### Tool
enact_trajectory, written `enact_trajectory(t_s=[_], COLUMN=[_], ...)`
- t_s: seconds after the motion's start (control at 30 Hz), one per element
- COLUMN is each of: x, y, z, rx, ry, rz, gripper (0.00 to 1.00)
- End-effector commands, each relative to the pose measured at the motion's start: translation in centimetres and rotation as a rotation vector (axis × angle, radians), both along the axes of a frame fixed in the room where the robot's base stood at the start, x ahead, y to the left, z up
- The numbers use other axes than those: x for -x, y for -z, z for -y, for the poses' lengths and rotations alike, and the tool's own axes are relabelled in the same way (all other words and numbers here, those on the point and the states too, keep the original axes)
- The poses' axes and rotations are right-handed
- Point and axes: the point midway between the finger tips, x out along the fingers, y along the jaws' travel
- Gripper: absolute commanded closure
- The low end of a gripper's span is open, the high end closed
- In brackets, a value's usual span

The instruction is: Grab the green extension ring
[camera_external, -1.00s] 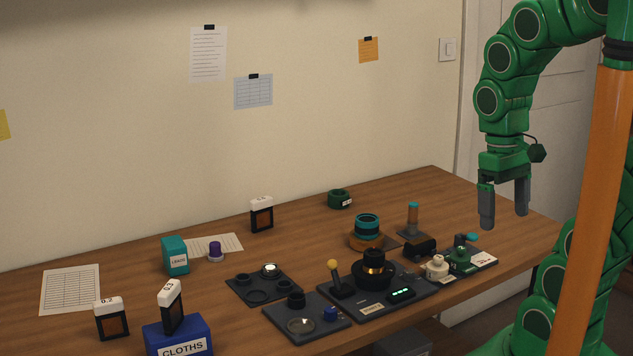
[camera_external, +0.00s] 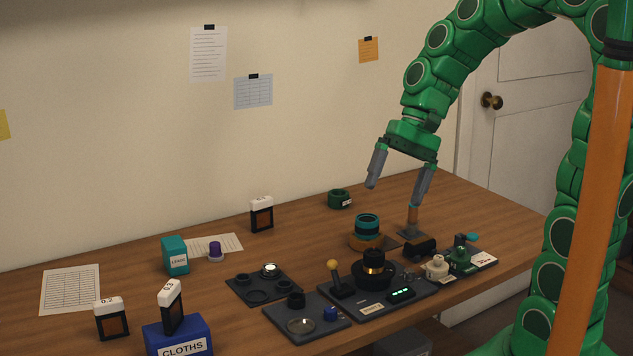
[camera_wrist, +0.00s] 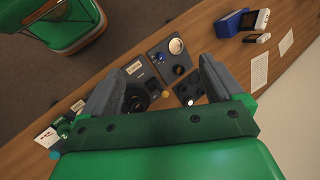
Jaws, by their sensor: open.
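The green extension ring (camera_external: 339,199) is a short dark green ring with a small white label. It stands on the wooden table near the back edge by the wall, in the external view. My gripper (camera_external: 395,193) is open and empty, with its fingers pointing down above the table. It is to the right of the ring and higher, apart from it. In the wrist view my open gripper (camera_wrist: 158,88) spans the view of the table, and I cannot make out the ring there.
A black-and-white filter case (camera_external: 262,214) stands left of the ring. The table around the ring is clear.

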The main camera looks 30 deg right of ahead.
Motion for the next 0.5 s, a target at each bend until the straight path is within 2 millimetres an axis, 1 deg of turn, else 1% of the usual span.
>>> enact_trajectory(t_s=[0.03, 0.2, 0.33, 0.5], x=[-1.4, -5.8, -9.5, -14.2], y=[0.0, -0.3, -0.6, -0.5], z=[-0.5, -2.1, -2.8, -3.2], rx=[-0.032, -0.138, -0.218, -0.32], ry=[0.028, 0.14, 0.233, 0.358], rz=[-0.011, -0.047, -0.074, -0.125], gripper=[0.06, 0.06, 0.06, 0.06])
